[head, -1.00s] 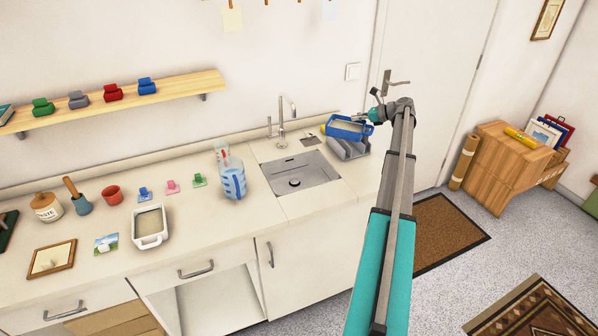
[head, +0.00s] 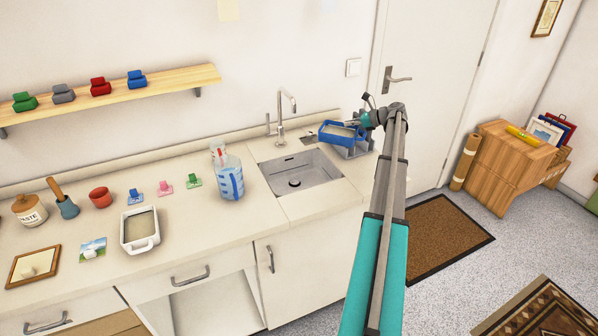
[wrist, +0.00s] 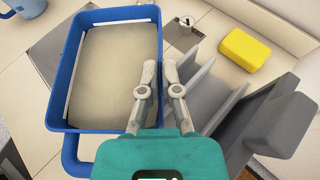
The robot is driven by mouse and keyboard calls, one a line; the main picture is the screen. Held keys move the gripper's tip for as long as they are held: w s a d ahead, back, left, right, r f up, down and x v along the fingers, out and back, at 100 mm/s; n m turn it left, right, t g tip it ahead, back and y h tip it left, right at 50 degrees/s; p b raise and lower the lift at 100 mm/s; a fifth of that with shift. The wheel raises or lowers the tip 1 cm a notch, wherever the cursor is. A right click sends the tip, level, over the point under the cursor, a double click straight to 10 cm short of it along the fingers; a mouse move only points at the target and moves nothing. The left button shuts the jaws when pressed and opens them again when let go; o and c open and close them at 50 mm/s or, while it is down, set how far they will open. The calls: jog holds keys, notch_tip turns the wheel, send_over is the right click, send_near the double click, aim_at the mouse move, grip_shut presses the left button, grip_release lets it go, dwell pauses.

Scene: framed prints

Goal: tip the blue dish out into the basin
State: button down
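The blue dish (head: 337,139) is in the air at the right side of the sink, roughly level, with flat beige-grey contents. In the wrist view the dish (wrist: 72,118) fills the left half, its handle toward the bottom. My gripper (head: 364,119) is shut on its right rim; in the wrist view the gripper's fingertips (wrist: 160,68) lie close together on either side of that rim. The basin (head: 318,172) is a steel sink, left of and below the dish in the head view. Its drain shows and it looks empty.
A grey rack (head: 361,150) stands just right of the basin, with a yellow sponge (wrist: 252,48) beyond it. A measuring jug (head: 230,180) stands left of the basin and a tap (head: 282,118) behind it. A white dish (head: 140,246) sits farther left.

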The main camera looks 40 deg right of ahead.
aim_at(333, 136)
jog(key=shift+d, duration=0.1)
jog(key=shift+a, duration=0.2)
jog(key=shift+s, duration=0.4)
jog(key=shift+a+f+n+h+p, duration=0.1)
jog(key=shift+a+n+h+p, duration=0.4)
jog(key=shift+a+h+p, duration=0.15)
jog(key=shift+a+f+n+h, duration=0.2)
jog(key=shift+a+n+h, duration=0.1)
jog(key=shift+a, duration=0.4)
jog(key=shift+a+f+n+h, duration=0.15)
jog(key=shift+a+n+h, duration=0.1)
jog(key=shift+a, duration=0.4)
jog(key=shift+a+f+g, duration=0.15)
jog(key=shift+f+g, duration=0.05)
jog(key=shift+g, duration=0.1)
jog(key=shift+a+f+n+h, duration=0.25)
jog(key=shift+a+n+h, duration=0.1)
jog(key=shift+a, duration=0.15)
jog(key=shift+a+f+n+h, duration=0.2)
jog(key=shift+a+h, duration=0.15)
jog(key=shift+a, duration=0.15)
jog(key=shift+a+n+h, duration=0.3)
jog(key=shift+a+h, duration=0.2)
jog(key=shift+a, duration=0.55)
jog(key=shift+a+r+p, duration=0.1)
jog(key=shift+a+p, duration=0.2)
